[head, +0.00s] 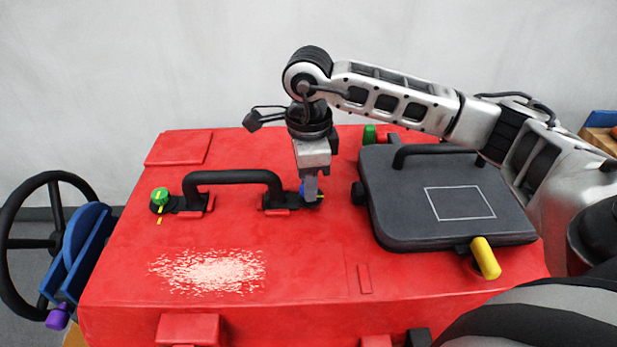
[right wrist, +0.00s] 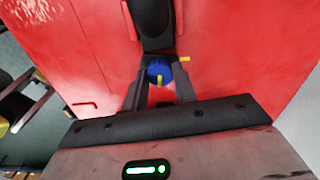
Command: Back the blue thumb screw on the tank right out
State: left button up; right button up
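The blue thumb screw (right wrist: 160,72) sits at the end of the black handle on the red tank (head: 300,270), with a yellow mark on its face. A separate yellow mark (right wrist: 184,59) lies beside it. In the head view only a sliver of the blue screw (head: 302,188) shows; the fingers hide the rest. My right gripper (head: 310,190) points down over the screw. In the right wrist view its fingers (right wrist: 161,80) stand one on each side of the screw and appear to press against it. My left gripper is not in view.
A black handle (head: 232,178) runs left from the screw to a green knob (head: 160,196). Right of the gripper is a dark lid (head: 420,215) with a yellow latch (head: 486,258). A green piece (head: 369,134) stands behind it. A black steering wheel (head: 55,190) is at the left.

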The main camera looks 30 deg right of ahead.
jog(key=shift+f+n+b, duration=0.2)
jog(key=shift+n+b, duration=0.1)
jog(key=shift+b, duration=0.2)
jog(key=shift+n+b, duration=0.4)
jog(key=shift+b, duration=0.1)
jog(key=shift+r, duration=0.2)
jog(key=o, duration=1)
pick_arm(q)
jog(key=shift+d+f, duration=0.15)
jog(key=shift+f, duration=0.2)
pick_arm(e)
jog(key=shift+r, duration=0.1)
pick_arm(q)
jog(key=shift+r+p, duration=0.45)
jog(key=shift+p, duration=0.75)
pick_arm(e)
notch_tip(320, 180, up, 16)
jog(key=shift+f, duration=0.1)
